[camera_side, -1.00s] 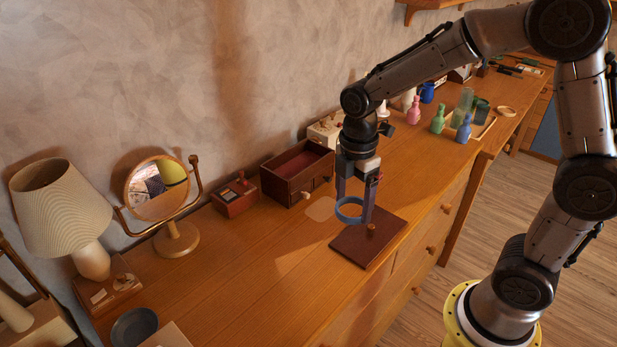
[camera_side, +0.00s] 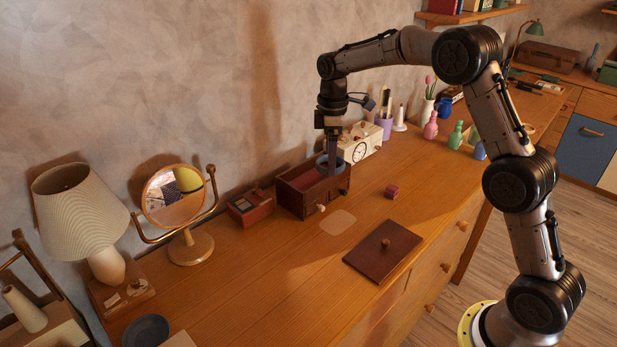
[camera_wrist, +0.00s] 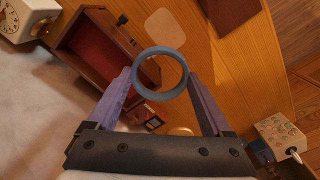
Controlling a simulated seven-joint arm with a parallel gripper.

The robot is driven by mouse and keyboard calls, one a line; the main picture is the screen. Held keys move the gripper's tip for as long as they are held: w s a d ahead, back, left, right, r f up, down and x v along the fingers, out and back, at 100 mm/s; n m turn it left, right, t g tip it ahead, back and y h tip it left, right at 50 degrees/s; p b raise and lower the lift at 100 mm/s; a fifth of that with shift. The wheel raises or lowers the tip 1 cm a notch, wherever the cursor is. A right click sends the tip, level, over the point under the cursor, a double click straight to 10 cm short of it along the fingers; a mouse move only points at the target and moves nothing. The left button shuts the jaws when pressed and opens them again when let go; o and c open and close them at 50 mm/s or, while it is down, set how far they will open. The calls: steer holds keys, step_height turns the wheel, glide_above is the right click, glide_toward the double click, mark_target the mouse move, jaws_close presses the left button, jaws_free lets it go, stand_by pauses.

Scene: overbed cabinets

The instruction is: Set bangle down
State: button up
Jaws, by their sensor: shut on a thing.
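The bangle is a blue-grey ring (camera_wrist: 160,97), held between the two fingertips of my gripper (camera_wrist: 160,75) in the wrist view. In the side view my gripper (camera_side: 331,168) points down at the right end of an open dark brown box (camera_side: 298,207), and the bangle (camera_side: 322,161) shows partly behind a finger. The box has a red lining (camera_wrist: 95,55) and looks empty where I can see it. In the wrist view the bangle overlaps the box's end; its exact height over the box is unclear.
A dark lid with a knob (camera_side: 383,252) lies flat in front of the box. A small red cube (camera_side: 392,191) is to the right. A white clock (camera_side: 362,148) stands close behind my gripper, and a small red box (camera_side: 249,208) sits left.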

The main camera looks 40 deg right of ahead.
steer(key=w, duration=0.1)
steer(key=w+f, duration=0.1)
steer(key=w, duration=0.1)
steer(key=w+f, duration=0.1)
steer(key=shift+w+d+f, duration=0.15)
steer(key=shift+w+d, duration=0.15)
steer(key=shift+w, duration=0.1)
glide_above(307, 186)
step_height(307, 186, down, 6)
steer(key=shift+r, duration=0.2)
steer(key=shift+f, duration=1.6)
steer(key=shift+f, duration=0.1)
steer(key=o, duration=1.1)
